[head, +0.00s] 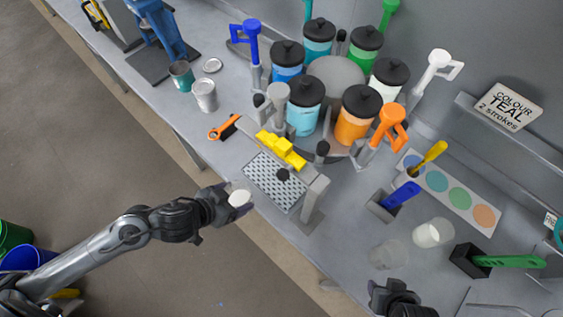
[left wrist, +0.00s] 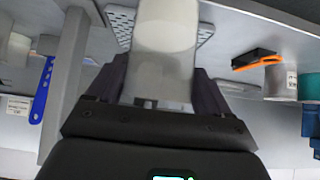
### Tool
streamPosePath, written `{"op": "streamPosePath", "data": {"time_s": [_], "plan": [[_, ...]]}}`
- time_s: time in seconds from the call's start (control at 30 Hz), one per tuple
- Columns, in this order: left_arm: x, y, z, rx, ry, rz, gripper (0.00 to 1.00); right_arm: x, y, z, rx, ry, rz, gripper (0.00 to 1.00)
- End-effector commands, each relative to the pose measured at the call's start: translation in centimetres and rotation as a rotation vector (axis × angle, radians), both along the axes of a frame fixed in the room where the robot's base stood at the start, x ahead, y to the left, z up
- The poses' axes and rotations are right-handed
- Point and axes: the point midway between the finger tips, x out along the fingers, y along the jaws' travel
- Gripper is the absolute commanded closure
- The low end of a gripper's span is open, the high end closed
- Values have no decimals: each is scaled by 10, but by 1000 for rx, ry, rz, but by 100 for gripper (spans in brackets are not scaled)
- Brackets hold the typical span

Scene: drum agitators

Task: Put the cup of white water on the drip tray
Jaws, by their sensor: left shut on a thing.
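My left gripper (head: 232,200) is shut on a translucent cup (head: 240,198) with white contents, held off the table's front edge. The cup also shows between the fingers in the left wrist view (left wrist: 165,55). The drip tray (head: 272,178) is a perforated grey plate, just right of and beyond the held cup in the head view. Its perforated surface partly shows behind the cup in the left wrist view (left wrist: 120,22). My right gripper (head: 392,297) is at the bottom edge of the head view; its fingers are not clear.
A grey post (head: 314,198) stands at the tray's right, and yellow blocks (head: 280,148) sit behind it. Lidded paint drums surround a round turntable (head: 337,75). Another cup with white contents (head: 433,233) and a clear cup (head: 389,254) stand to the right.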

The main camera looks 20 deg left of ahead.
Motion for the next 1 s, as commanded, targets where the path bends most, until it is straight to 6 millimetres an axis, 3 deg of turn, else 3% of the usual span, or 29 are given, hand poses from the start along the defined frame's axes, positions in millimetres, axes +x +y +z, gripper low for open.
{"op": "streamPosePath", "data": {"time_s": [0.7, 1.0], "plan": [[135, -56, 3, -3, -4, -1, 62, -2, 0, 14, -1, 5, 1, 57], [155, -65, 1, -1, -1, -1, 62, -1, -2, 14, -7, 3, 5, 57]]}}
